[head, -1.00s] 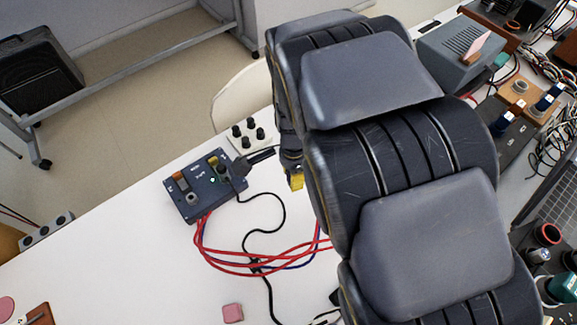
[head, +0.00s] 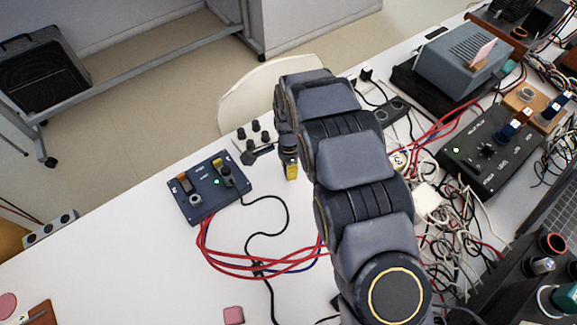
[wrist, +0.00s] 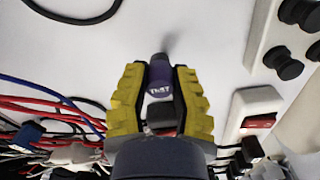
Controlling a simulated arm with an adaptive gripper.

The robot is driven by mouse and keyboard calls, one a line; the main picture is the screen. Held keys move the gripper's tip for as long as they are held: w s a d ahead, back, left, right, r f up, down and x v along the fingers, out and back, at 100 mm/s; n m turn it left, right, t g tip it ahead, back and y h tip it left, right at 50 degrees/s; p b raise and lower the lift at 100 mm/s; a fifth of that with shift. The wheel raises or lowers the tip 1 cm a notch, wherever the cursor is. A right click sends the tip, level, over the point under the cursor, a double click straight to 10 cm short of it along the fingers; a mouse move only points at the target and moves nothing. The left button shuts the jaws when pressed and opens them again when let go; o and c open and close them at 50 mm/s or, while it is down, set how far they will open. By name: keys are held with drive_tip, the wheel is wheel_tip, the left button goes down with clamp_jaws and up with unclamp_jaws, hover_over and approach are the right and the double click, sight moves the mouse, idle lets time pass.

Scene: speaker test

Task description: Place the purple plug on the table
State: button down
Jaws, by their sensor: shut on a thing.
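My gripper (head: 291,172) has yellow fingertips and points down over the white table (head: 130,255), right of the dark blue control box (head: 210,187). In the wrist view my gripper (wrist: 157,98) is shut on the purple plug (wrist: 160,78). The plug has a dark purple body with white lettering, and its narrower end points away from the wrist. In the head view the plug cannot be made out at the fingertips. A soft dark shadow lies on the white surface just beyond the plug; whether the plug touches the table is unclear.
Red and blue cables (head: 240,268) run from the control box across the table. A pale panel with black knobs (head: 252,136) stands behind the gripper. A pink block (head: 234,315) lies near the front. Cables and a black box (head: 490,150) crowd the right; the table's left part is mostly clear.

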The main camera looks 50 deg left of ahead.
drive_tip(key=shift+f, duration=0.3)
drive_tip(key=c, duration=1)
unclamp_jaws()
drive_tip(key=shift+o, duration=0.2)
drive_tip(key=shift+r, duration=0.1)
wheel_tip(320, 180, up, 12)
drive_tip(key=shift+d, duration=0.1)
